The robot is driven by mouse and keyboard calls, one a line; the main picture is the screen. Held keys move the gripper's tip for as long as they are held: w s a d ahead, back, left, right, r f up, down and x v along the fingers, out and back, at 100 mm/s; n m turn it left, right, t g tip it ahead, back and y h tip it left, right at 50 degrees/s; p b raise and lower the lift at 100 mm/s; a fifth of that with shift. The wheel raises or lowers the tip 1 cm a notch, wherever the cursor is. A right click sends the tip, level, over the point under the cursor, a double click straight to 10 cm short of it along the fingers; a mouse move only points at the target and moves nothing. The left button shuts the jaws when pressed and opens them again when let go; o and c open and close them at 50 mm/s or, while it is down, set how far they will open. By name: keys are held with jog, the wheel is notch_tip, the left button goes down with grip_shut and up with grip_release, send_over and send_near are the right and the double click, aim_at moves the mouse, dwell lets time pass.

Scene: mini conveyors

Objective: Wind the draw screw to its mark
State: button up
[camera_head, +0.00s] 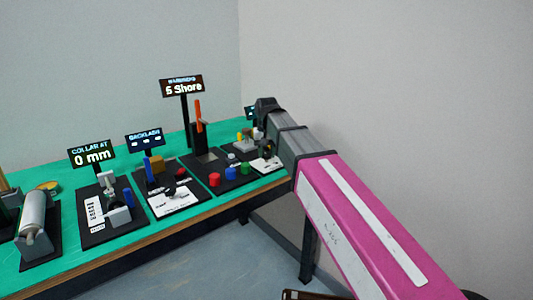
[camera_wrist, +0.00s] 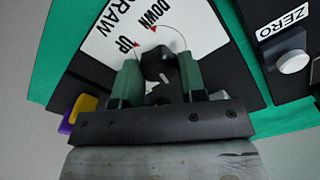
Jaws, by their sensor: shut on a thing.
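My gripper (camera_wrist: 160,78) is shut on a black knob (camera_wrist: 152,62), the draw screw, at the far right station. The knob sits between its two green fingers. A white plate (camera_wrist: 110,38) under the knob reads DRAW, with DOWN and UP beside red arrow marks and a thin curved line. In the head view my gripper (camera_head: 267,149) is at the table's right end and its arm hides part of that station. A small display (camera_head: 249,113) behind it is mostly hidden, so its reading cannot be told.
Another station with a ZERO label (camera_wrist: 283,16) and a pale round knob (camera_wrist: 293,62) lies to the right in the wrist view. Yellow and purple pieces (camera_wrist: 84,106) lie at left. Other stations stand along the green table (camera_head: 150,250), including displays reading 5 Shore (camera_head: 182,86) and 0 mm (camera_head: 91,156).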

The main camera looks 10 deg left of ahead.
jog(key=n, duration=0.4)
jog(key=shift+n, duration=0.4)
jog(key=n, duration=0.3)
jog(key=shift+n, duration=0.3)
jog(key=n, duration=1.2)
jog(key=shift+n, duration=0.3)
jog(key=n, duration=0.3)
jog(key=shift+n, duration=0.4)
jog(key=n, duration=0.4)
jog(key=shift+n, duration=2.1)
